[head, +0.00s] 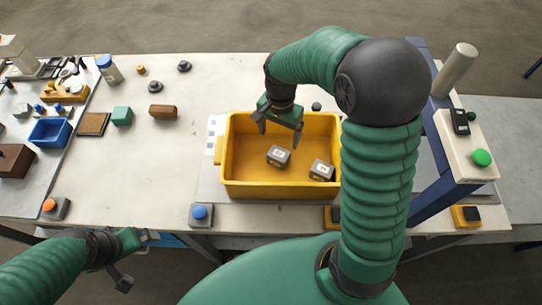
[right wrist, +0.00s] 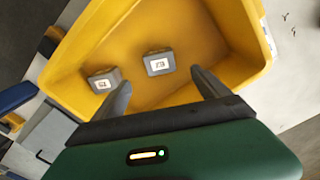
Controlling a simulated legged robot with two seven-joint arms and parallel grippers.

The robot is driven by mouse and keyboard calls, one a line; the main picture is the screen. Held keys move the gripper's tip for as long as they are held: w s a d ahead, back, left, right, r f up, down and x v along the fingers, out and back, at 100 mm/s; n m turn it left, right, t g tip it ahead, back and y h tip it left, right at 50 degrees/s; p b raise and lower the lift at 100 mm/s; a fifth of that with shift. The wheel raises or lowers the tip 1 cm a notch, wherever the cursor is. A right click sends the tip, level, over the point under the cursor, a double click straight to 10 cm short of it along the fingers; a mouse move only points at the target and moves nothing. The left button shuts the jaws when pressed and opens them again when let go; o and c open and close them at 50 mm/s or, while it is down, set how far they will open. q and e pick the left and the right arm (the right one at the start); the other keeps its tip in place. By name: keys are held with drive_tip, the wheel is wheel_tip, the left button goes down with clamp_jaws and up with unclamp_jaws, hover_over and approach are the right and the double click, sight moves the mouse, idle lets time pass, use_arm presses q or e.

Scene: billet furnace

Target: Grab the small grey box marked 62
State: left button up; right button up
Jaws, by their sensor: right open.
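Two small grey boxes with white labels lie apart on the floor of a yellow bin (head: 232,180). One grey box (head: 279,156) is near the bin's middle, and the other grey box (head: 322,170) is toward its right side. The right wrist view shows one box (right wrist: 158,63) in line with the gap between my fingers and another (right wrist: 103,81) to its left. The label numbers are too small to read surely. My right gripper (head: 279,135) is open and empty above the middle box. My left gripper (head: 135,260) is off the table's front edge at lower left; its jaws are unclear.
The bin's walls surround the boxes. A blue button (head: 199,213) stands in front of the bin. A blue frame with a green button (head: 481,158) rises at right.

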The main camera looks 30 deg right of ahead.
sight(278, 155)
wheel_tip(278, 155, down, 8)
drive_tip(key=shift+w+r, duration=0.1)
drive_tip(key=shift+r, duration=0.15)
drive_tip(key=f, duration=0.4)
drive_tip(key=shift+s+a+f+p, duration=0.15)
drive_tip(key=shift+s+f+p, duration=0.15)
drive_tip(key=shift+f+p, duration=0.05)
drive_tip(key=shift+w+f, duration=0.15)
drive_tip(key=shift+f, duration=0.2)
drive_tip(key=c, duration=1.7)
